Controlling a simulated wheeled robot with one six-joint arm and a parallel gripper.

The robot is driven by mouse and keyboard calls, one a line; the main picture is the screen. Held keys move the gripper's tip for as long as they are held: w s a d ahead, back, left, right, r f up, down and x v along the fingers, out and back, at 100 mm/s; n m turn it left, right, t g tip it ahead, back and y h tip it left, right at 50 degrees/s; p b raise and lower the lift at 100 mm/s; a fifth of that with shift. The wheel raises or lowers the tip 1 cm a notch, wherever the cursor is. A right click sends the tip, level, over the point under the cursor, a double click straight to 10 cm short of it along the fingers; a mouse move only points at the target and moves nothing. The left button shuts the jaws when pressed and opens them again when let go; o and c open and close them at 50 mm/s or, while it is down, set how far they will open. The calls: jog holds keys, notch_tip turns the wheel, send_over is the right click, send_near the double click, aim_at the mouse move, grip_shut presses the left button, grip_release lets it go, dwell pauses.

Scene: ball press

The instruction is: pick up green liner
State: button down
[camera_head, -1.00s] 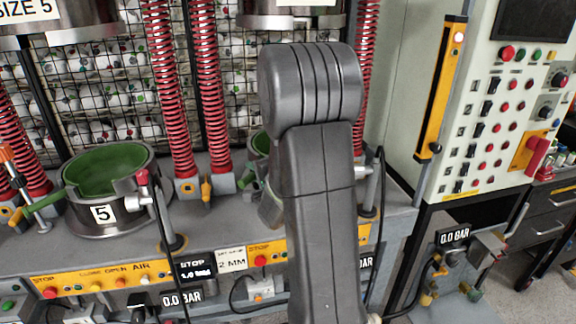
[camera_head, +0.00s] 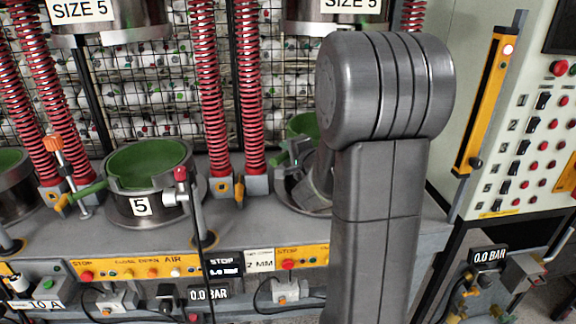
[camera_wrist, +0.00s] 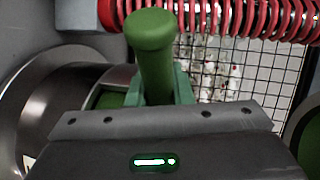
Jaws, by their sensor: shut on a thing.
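The green liner (camera_head: 303,126) shows partly at the right-hand press, at the back of its metal mould (camera_head: 300,197). My arm hides much of it. My gripper (camera_head: 298,160) is at the liner's near side. In the wrist view, the liner's round green handle (camera_wrist: 152,45) stands between the jaws, and my gripper (camera_wrist: 160,92) is shut on it. Part of the steel mould (camera_wrist: 50,95) curves at the left of that view. I cannot tell clearly whether the liner touches the mould.
A second green liner (camera_head: 148,160) sits in the left mould marked 5 (camera_head: 150,208). Red springs (camera_head: 208,90) rise between the presses. A yellow-edged control panel (camera_head: 130,270) runs along the front. An upright yellow bar (camera_head: 484,105) stands at the right.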

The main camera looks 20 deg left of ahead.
notch_tip(320, 180, up, 10)
jog(key=p, duration=0.2)
jog(key=shift+r, duration=0.25)
